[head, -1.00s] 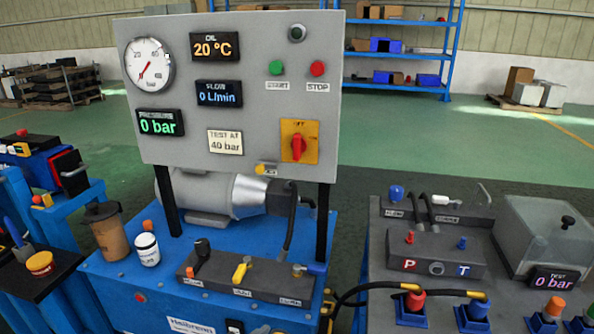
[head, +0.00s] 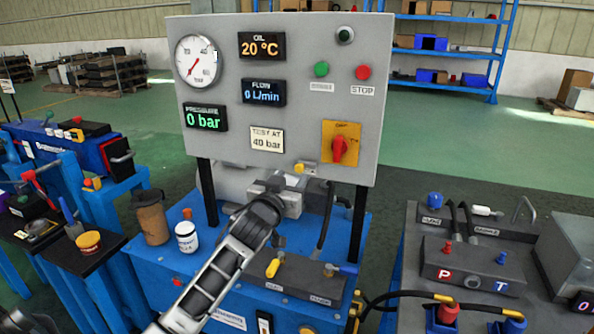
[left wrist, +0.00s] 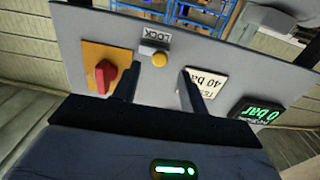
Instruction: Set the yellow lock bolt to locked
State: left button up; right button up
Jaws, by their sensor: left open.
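The yellow lock bolt (head: 299,167) shows as a small yellow knob at the lower edge of the grey panel (head: 225,135). In the left wrist view the bolt (left wrist: 159,60) is a round yellow head on a light mount beside the LOCK label (left wrist: 155,37). My left gripper (head: 291,187) is just below the panel's lower edge, close to the bolt. In the left wrist view its two dark fingers (left wrist: 158,70) are apart, and the bolt head appears between their tips without visible contact. My right gripper is out of view.
A red rotary switch (head: 339,149) on a yellow plate sits close to the bolt. Below are a valve block (head: 300,282) with a yellow lever, a white jar (head: 187,238) and a brown cup (head: 151,218). A hydraulic bench (head: 425,265) stands at the right.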

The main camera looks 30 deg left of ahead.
aim_at(299, 170)
pick_arm(q)
jog(key=x, duration=0.4)
jog(key=shift+w, duration=0.4)
